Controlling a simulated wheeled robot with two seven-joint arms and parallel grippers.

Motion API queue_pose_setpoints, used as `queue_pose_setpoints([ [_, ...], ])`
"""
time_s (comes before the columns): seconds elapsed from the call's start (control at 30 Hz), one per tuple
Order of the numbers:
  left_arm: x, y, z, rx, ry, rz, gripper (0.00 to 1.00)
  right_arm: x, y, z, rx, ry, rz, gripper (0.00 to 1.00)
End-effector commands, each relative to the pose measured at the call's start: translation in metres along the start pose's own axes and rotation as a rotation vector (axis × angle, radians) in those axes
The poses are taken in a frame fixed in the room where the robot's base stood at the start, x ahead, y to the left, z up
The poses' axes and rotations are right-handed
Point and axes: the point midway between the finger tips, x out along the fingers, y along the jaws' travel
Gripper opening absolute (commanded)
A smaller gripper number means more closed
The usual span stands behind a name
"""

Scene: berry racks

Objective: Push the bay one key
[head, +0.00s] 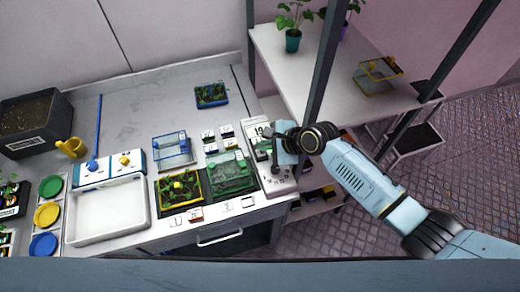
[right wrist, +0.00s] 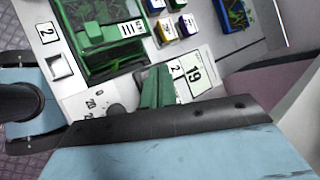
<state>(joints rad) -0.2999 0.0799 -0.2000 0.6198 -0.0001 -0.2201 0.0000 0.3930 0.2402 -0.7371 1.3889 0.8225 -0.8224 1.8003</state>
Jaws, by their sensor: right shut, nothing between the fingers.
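A white panel (head: 280,186) stands at the right end of the bench, with a card reading 19 (head: 259,131) at its top and small dark keys or marks on its lower part. I cannot tell which is the bay one key. My right gripper (head: 275,163) is shut and empty over the panel's middle, hiding part of it; I cannot tell whether it touches. In the right wrist view the card reading 19 (right wrist: 193,74) shows beside a green block (right wrist: 157,88), and my own arm parts cover the bottom. My left gripper is out of view.
A green rack (head: 232,174) and a yellow rack (head: 180,189) stand left of the panel, with a blue clear rack (head: 173,149) behind. A white tray (head: 107,235) lies further left. A dark post (head: 323,75) and a shelf (head: 300,60) stand close to my right arm.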

Motion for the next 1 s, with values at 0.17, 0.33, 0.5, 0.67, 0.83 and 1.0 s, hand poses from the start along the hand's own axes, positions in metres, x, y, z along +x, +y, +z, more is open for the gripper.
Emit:
queue_pose_setpoints([
  [0.17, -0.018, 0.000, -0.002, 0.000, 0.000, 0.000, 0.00, -0.014, -0.011, 0.010, 0.000, -0.001, -0.002, 0.00],
  [0.33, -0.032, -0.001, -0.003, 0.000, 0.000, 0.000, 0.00, -0.025, -0.019, 0.019, -0.002, -0.002, -0.003, 0.00],
  [0.5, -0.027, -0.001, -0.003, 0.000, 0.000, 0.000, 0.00, -0.034, -0.026, 0.025, -0.002, -0.002, -0.002, 0.00],
  [0.67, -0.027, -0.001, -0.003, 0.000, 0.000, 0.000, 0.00, -0.041, -0.030, 0.030, -0.002, -0.001, -0.001, 0.00],
  [0.83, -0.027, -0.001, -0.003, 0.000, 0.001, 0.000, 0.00, -0.042, -0.030, 0.030, -0.001, 0.000, -0.001, 0.00],
  [1.0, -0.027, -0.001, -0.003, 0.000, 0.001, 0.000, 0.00, -0.042, -0.030, 0.030, -0.001, 0.000, -0.001, 0.00],
])
